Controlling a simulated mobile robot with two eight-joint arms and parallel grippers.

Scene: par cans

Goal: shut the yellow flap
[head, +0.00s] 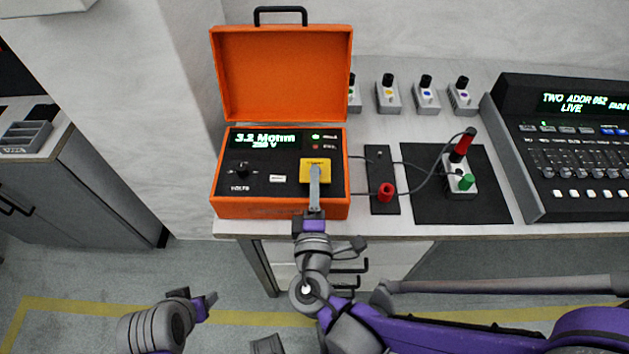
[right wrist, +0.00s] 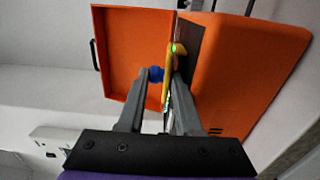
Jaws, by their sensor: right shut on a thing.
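The yellow flap (head: 326,172) is on the right of the black panel of an open orange case (head: 230,207). My right gripper (head: 315,172) reaches up from below, its fingers over the flap's middle. In the right wrist view, the yellow flap (right wrist: 167,88) shows edge-on between the two fingers of my gripper (right wrist: 165,76), standing out from the panel. A small blue part (right wrist: 156,74) shows beside the left fingertip. The fingers hide part of the flap. My left gripper (head: 210,299) is low over the floor, away from the case; its jaws are unclear.
The case's orange lid (head: 282,75) stands open behind the panel. To the right are a black plate with a red jack (head: 385,191), a cable, a black mat (head: 425,205) with a small box, and a mixing console (head: 575,165). Several small knob boxes line the back.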

